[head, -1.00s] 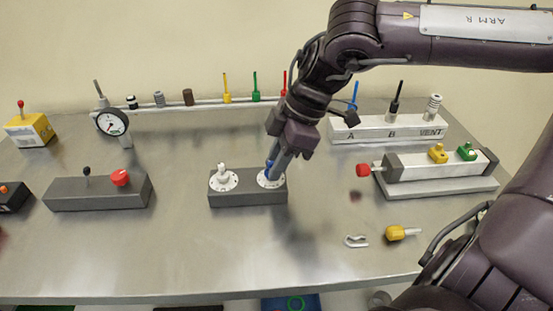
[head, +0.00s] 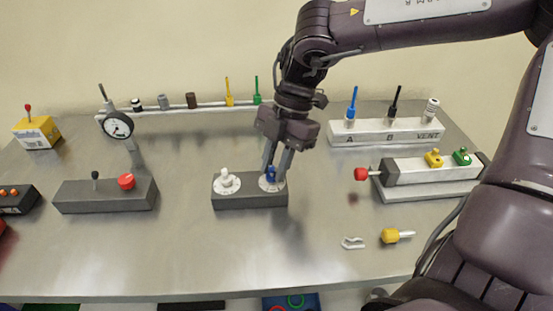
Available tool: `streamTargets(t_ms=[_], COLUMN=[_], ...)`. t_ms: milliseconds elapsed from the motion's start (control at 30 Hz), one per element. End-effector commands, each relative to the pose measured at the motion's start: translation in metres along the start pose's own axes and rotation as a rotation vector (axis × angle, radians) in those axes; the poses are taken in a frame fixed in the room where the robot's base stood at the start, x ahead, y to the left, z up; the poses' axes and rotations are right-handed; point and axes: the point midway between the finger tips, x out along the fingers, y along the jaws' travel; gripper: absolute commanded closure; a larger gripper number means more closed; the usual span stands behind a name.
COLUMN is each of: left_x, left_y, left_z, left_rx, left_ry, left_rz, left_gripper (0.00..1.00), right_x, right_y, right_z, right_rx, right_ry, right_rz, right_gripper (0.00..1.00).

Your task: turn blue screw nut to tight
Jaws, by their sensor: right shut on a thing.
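The blue screw nut (head: 270,174) stands on the right white dial (head: 267,187) of a dark grey block (head: 250,202) at the middle of the table. My right gripper (head: 275,178) points down over that dial, its two fingers on either side of the blue nut and shut on it. The fingers cover part of the nut and the dial. A white knob (head: 225,174) stands on the left dial of the same block. My left gripper is not in view.
A grey box with a red button (head: 126,181) stands to the left, with a dial gauge (head: 117,125) behind it. A white A/B/VENT block (head: 385,132) and a cylinder with a red tip (head: 361,174) are at the right. A yellow plug (head: 390,236) and a clip (head: 353,243) lie front right.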

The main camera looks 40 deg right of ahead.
Motion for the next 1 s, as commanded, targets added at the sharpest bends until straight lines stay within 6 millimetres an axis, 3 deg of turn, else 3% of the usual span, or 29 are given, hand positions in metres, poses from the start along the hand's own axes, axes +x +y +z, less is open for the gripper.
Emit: streamTargets(t_ms=[267, 467, 1000], left_x=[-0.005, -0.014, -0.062], left_y=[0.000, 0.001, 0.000], left_z=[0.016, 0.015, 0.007], left_rx=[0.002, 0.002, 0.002], left_ry=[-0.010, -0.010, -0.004], left_rz=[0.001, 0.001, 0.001], left_gripper=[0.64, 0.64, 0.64], right_x=[-0.001, -0.002, -0.002], right_y=[0.003, 0.005, 0.009], right_z=[-0.001, -0.002, -0.006], right_rx=[-0.242, -0.416, -0.835], right_ry=[-0.003, -0.004, 0.001], right_rz=[-0.103, -0.176, -0.347], right_gripper=[1.00, 1.00, 1.00])
